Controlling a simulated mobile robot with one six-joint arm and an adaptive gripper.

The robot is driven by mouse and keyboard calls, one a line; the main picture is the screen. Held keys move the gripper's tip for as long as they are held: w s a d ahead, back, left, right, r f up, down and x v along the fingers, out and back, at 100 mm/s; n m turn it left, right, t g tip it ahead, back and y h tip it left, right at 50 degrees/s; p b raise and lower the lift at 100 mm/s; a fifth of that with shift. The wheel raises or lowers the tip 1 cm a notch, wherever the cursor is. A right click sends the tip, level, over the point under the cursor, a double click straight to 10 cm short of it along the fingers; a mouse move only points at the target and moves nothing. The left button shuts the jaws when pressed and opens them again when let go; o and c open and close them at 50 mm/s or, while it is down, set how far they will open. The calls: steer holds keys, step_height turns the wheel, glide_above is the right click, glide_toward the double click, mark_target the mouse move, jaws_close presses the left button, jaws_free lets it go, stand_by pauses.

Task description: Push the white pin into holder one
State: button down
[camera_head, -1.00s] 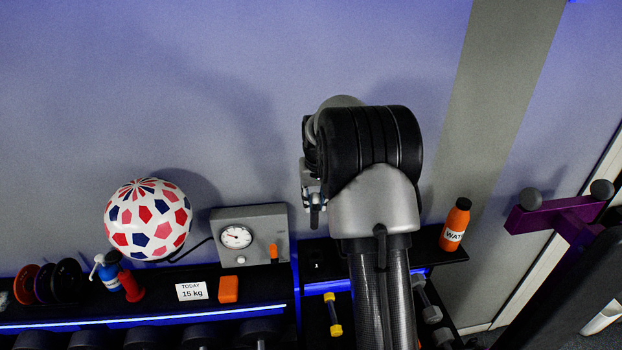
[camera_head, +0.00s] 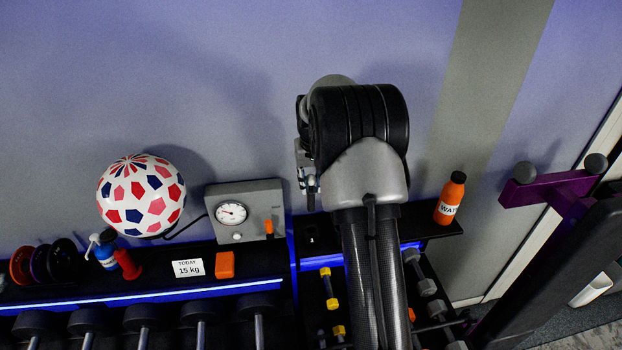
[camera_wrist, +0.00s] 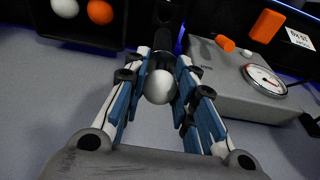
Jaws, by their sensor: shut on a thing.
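The white pin (camera_wrist: 160,87) shows as a round white head between the blue-and-white fingers of my gripper (camera_wrist: 163,66) in the wrist view. The fingers are shut on it. A dark cylindrical part lies directly beyond the head, between the fingertips; I cannot tell whether it belongs to the pin. In the head view my gripper (camera_head: 311,198) hangs above the dark shelf, right of the grey gauge box, and my arm hides most of it. A small dark fitting with a white mark (camera_head: 312,239) stands just below it. I cannot tell which holder is number one.
The grey gauge box (camera_head: 245,207) with an orange knob (camera_wrist: 225,43) is close beside my gripper. White (camera_wrist: 65,7) and orange (camera_wrist: 100,11) balls sit in a dark recess. An orange water bottle (camera_head: 451,198) stands right of my arm. A patterned ball (camera_head: 141,195) is left.

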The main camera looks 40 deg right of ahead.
mark_target(311, 190)
step_height(311, 190, down, 3)
steer(key=shift+f+b, duration=0.15)
steer(key=shift+b, duration=0.8)
steer(key=shift+s+f+b, duration=0.1)
steer(key=shift+f+b, duration=0.45)
steer(key=shift+b, duration=0.3)
steer(key=shift+w+d+f, duration=0.1)
steer(key=shift+w, duration=0.2)
steer(key=shift+s, duration=0.25)
steer(key=shift+w+f, duration=0.15)
steer(key=shift+f, duration=0.05)
step_height(311, 190, down, 8)
steer(key=b, duration=0.6)
steer(key=shift+f, duration=0.2)
steer(key=c, duration=1.2)
jaws_free()
steer(key=shift+f, duration=0.1)
